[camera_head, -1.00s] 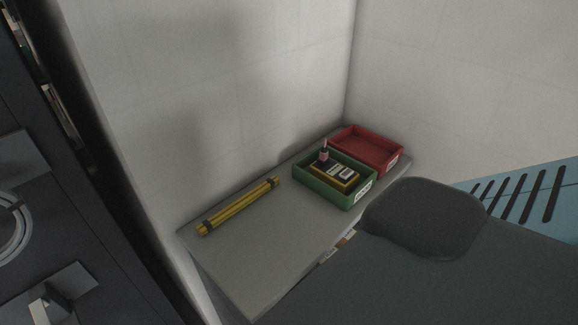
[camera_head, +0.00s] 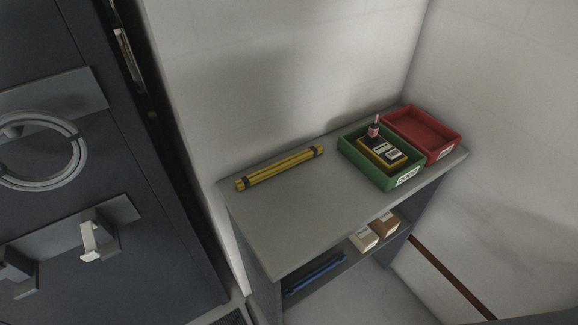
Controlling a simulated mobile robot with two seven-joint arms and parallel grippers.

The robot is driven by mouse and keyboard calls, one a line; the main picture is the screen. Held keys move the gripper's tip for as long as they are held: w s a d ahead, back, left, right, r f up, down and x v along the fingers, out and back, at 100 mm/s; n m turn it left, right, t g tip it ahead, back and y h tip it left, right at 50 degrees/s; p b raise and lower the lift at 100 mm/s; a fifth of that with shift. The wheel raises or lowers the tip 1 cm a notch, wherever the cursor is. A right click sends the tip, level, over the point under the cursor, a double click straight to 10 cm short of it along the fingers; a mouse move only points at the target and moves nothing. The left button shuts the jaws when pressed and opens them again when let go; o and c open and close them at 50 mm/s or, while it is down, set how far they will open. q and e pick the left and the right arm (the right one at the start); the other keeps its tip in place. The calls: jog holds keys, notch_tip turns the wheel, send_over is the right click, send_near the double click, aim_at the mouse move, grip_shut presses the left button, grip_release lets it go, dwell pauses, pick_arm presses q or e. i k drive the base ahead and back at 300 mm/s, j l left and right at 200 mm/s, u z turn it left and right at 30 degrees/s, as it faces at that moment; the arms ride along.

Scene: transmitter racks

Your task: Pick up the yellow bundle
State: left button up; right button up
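The yellow bundle (camera_head: 280,168) is a set of yellow rods held by a dark band near each end. It lies on the grey top of a small shelf unit (camera_head: 290,222), near the wall behind it. Nothing touches or covers it. Neither of my grippers shows in the head view.
A green bin (camera_head: 351,161) holding a yellow-and-black device stands right of the bundle, with an empty red bin (camera_head: 447,143) beyond it. Small boxes (camera_head: 364,239) and a blue item (camera_head: 315,274) sit on the lower shelf. A dark cabinet (camera_head: 100,175) stands at left. The front shelf top is clear.

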aim_at(246, 182)
jog(key=k+j+z, duration=0.5)
jog(key=k, duration=0.25)
jog(key=k+z, duration=0.25)
jog(key=k, duration=0.15)
